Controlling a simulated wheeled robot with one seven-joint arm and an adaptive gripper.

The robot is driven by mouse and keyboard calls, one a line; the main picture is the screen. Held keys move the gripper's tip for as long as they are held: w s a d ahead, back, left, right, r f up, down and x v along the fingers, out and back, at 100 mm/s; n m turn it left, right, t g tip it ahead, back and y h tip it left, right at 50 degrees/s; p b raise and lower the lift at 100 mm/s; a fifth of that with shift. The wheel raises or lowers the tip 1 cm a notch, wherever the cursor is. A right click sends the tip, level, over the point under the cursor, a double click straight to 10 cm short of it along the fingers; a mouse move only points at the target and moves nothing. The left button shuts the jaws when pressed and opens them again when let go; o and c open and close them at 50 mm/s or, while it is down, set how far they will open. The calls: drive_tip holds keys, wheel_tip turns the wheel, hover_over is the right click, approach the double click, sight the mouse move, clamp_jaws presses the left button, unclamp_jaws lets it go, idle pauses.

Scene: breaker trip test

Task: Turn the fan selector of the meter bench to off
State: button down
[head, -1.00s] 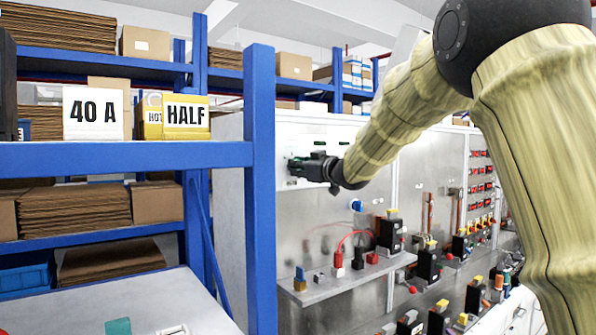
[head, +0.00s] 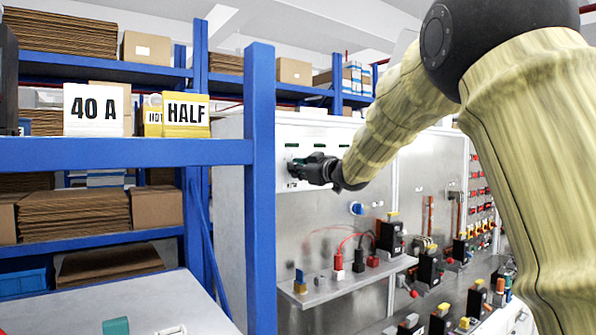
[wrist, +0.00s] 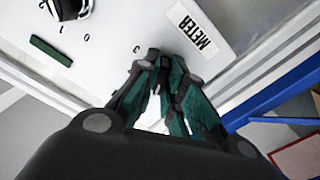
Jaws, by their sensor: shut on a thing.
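The meter bench (head: 330,135) shows a pale upper panel, with its METER label (wrist: 192,27) in the wrist view. My gripper (head: 294,168) is at the left part of this panel in the head view. In the wrist view my gripper (wrist: 160,85) has its green-lined fingers drawn together against the panel, beside the label. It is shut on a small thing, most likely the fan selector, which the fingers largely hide. Its pointer direction cannot be read. Another black and white knob (wrist: 68,8) is at the upper left, near a dark green bar (wrist: 50,50) and small printed marks.
A blue shelf post (head: 261,190) stands close to the left of the bench. A small shelf (head: 345,282) with red leads and plugs juts out below my gripper. Signs reading 40 A (head: 93,109) and HALF (head: 186,115) stand on the blue rack.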

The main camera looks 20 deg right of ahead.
drive_tip(key=shift+f, duration=0.15)
drive_tip(key=shift+n+b, duration=0.75)
drive_tip(key=shift+n, duration=0.15)
drive_tip(key=shift+n+b, duration=0.55)
drive_tip(key=shift+n, duration=0.05)
drive_tip(key=c, duration=1.4)
unclamp_jaws()
drive_tip(key=shift+d, duration=0.1)
drive_tip(key=shift+c, duration=0.2)
drive_tip(key=shift+s, duration=0.15)
